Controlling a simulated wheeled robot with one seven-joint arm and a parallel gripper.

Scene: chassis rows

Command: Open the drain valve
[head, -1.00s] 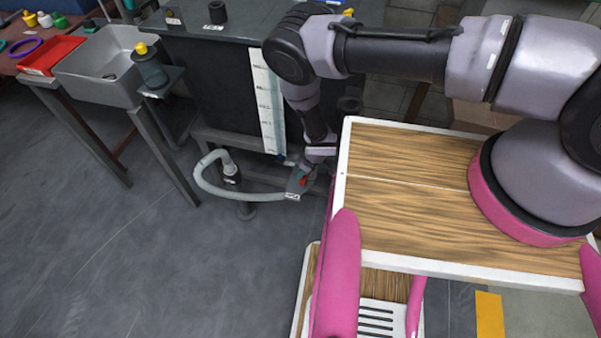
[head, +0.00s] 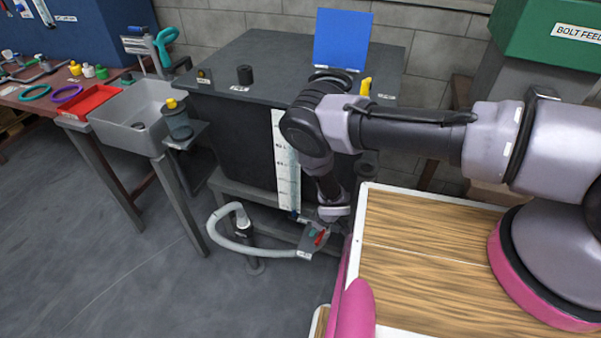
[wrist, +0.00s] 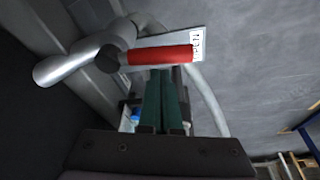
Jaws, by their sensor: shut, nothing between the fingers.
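The drain valve's red lever (wrist: 160,54) lies across the upper middle of the wrist view, beside a grey metal pipe (wrist: 75,62). A white label (wrist: 198,42) is at the lever's right end. The lever also shows as a small red spot in the head view (head: 320,238), low at the front of the dark tank (head: 235,140). My gripper (wrist: 164,73) is shut and empty, its green fingers together. Its tips are right at the lever's edge; I cannot tell whether they touch it. In the head view my wrist partly hides the valve.
A pale hose (head: 232,244) loops left from the valve near the floor. A white level gauge strip (head: 286,165) runs down the tank front. A grey sink (head: 133,120) stands at left. My wooden-topped base is close on the right. Open floor lies front left.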

